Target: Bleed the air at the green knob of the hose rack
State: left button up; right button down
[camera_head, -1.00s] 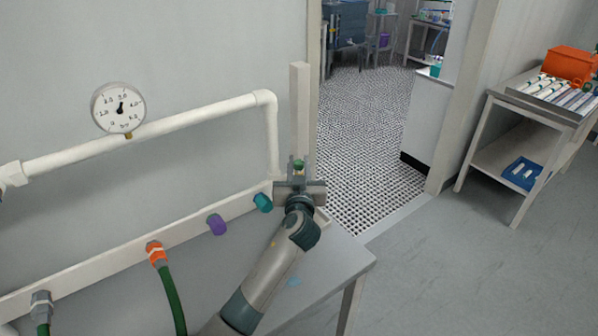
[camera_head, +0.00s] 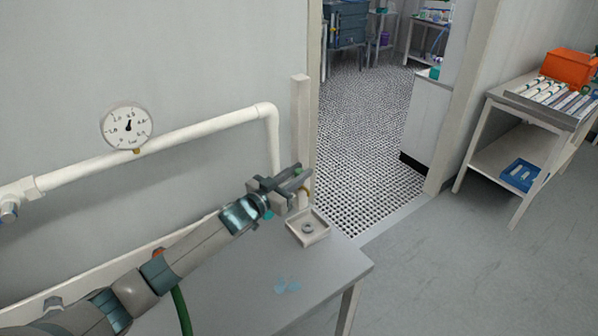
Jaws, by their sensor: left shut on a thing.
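The hose rack stands against the wall at left, with a white pipe (camera_head: 200,134), a white upright post (camera_head: 300,125) and a round gauge (camera_head: 126,127). My left gripper (camera_head: 291,181) is at the rack's right end, in front of the post's lower part. It is shut on the green knob, which the fingers almost wholly hide. A small brass-coloured piece (camera_head: 298,183) shows at the fingers. A small square tray (camera_head: 322,234) with a grey ring in it sits just below. The gauge needle points nearly straight up. My right gripper is not in view.
My left arm covers much of the rack's lower rail. A green hose (camera_head: 181,311) hangs below it. The grey table (camera_head: 235,290) has a pale blue wet patch (camera_head: 288,286). A doorway opens behind. A side table (camera_head: 483,140) with an orange bin (camera_head: 569,66) stands right.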

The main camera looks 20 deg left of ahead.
pick_arm(q)
jog(key=shift+m+g+h, duration=0.3)
jog(key=shift+m+h, duration=0.1)
jog(key=shift+h, duration=0.1)
jog(key=o, duration=1.1)
jog(key=shift+c, duration=0.2)
jog(key=shift+d+n+y, duration=0.1)
jog(key=shift+n+y, duration=0.3)
jog(key=shift+y, duration=0.1)
